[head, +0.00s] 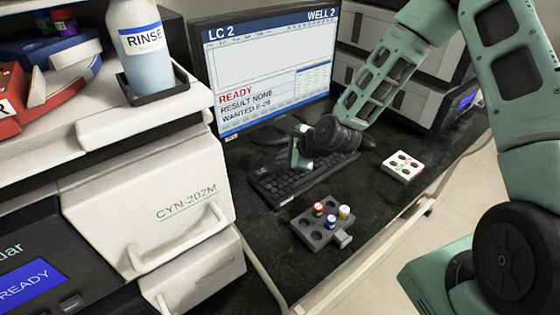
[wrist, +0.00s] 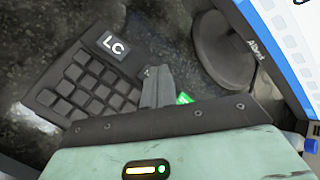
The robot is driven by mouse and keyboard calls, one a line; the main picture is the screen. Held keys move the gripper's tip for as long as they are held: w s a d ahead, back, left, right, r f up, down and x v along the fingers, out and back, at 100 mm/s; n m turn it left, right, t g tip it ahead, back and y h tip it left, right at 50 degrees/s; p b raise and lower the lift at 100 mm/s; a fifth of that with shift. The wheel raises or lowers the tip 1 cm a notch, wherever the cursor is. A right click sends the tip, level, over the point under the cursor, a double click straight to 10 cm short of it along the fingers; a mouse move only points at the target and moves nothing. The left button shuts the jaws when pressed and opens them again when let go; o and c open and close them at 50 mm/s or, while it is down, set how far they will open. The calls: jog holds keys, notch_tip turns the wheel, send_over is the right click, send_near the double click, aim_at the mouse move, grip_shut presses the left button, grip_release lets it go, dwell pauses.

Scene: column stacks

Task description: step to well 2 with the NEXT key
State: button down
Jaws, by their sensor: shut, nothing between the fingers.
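The monitor (head: 268,70) in the head view shows "LC 2", "WELL 2" and a red "READY". A dark keyboard (head: 275,188) lies in front of it, partly hidden by my gripper (head: 298,163). In the wrist view, a black key block (wrist: 80,90) carries an "LC" label (wrist: 112,45). My gripper's fingers (wrist: 158,74) are shut and empty at its right end. A green key (wrist: 184,98) shows just right of the fingers, mostly hidden; its marking is unreadable. I cannot tell whether the fingertips touch a key.
A grey vial rack (head: 310,234) with a few capped vials and a white tray (head: 403,166) stand on the dark bench. The round monitor foot (wrist: 222,50) is close to the fingers. A RINSE bottle (head: 143,50) sits on the instrument at left.

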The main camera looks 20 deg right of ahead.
aim_at(284, 165)
jog(key=shift+r+p, duration=0.55)
jog(key=shift+r, duration=0.15)
notch_tip(284, 165, up, 5)
jog(key=p, duration=0.4)
dwell(1.8)
